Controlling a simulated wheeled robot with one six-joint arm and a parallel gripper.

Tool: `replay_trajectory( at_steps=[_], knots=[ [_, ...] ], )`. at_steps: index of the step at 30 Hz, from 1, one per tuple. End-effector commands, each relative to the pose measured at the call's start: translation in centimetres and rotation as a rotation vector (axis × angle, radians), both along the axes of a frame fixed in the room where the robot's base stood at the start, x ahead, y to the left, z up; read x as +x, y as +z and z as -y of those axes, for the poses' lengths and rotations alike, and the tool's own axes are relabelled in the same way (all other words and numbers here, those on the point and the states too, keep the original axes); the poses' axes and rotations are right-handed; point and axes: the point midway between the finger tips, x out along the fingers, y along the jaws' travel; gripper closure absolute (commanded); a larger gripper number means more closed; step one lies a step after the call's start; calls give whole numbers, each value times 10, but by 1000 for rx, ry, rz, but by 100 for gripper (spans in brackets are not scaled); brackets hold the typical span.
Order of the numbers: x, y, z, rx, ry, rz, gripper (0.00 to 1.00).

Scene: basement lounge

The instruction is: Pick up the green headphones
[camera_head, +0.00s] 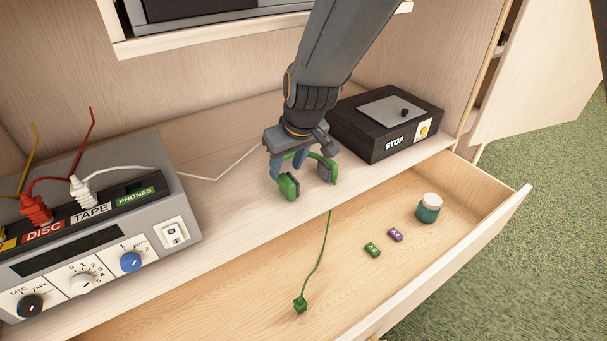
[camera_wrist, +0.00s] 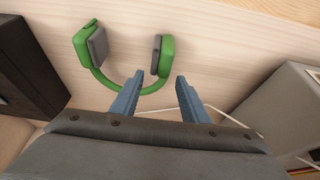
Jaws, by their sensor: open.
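The green headphones (camera_head: 289,187) have grey ear pads and stand on the light wooden shelf, near its front edge. In the wrist view the headphones (camera_wrist: 165,55) show both ear cups and the curved band. A green cord with a green plug (camera_head: 300,304) hangs from the shelf edge into the open drawer. My gripper (camera_head: 288,165) is directly above the headphones, pointing down. In the wrist view my gripper (camera_wrist: 156,88) has its two blue fingers apart, with part of the green band between them. I cannot tell whether the fingers touch the band.
A grey audio box (camera_head: 95,235) with knobs and coloured plugs stands at left. A black box marked STOP (camera_head: 385,120) stands close at right. The open drawer (camera_head: 390,290) below holds a teal jar (camera_head: 428,208) and two small cassettes (camera_head: 384,242). A white cord crosses the shelf.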

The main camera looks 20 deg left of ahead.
Motion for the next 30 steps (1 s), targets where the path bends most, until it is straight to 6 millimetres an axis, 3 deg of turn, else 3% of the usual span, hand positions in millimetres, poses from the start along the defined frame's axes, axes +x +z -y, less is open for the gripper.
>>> replay_trajectory(
  at_steps=[9,17,25,30],
  knots=[
    [6,-40,-15,-2,0,-1,59],
    [7,-44,-17,-1,0,1,59],
    [7,-44,-17,-1,0,1,100],
    [7,-43,-17,-1,0,1,100]
  ],
)
